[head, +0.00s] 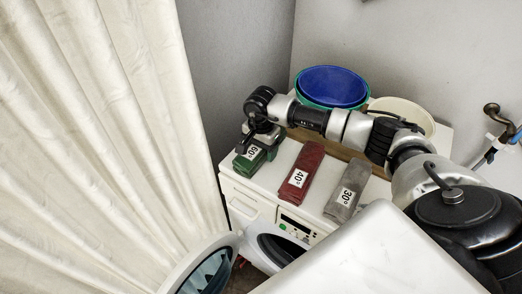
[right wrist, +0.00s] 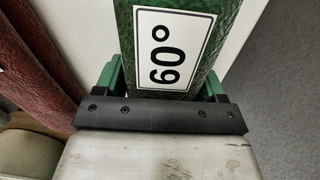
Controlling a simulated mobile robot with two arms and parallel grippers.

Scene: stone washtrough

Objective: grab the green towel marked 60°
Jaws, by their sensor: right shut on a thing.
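The green towel (head: 250,158) with a white 60° label lies at the left end of the white washing machine's top. It also fills the upper middle of the right wrist view (right wrist: 208,70), its label facing the camera. My right gripper (head: 262,136) reaches down over the towel's back part from above. In the right wrist view the gripper (right wrist: 160,85) has a finger on each side of the towel, shut on it. The towel still appears to rest on the machine top. My left gripper is not in view.
A red towel marked 40° (head: 301,172) and a grey towel marked 30° (head: 347,191) lie to the right. Blue and green basins (head: 332,86) and a cream basin (head: 412,112) stand behind. The washing machine door (head: 205,267) is open; a curtain (head: 100,130) hangs left.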

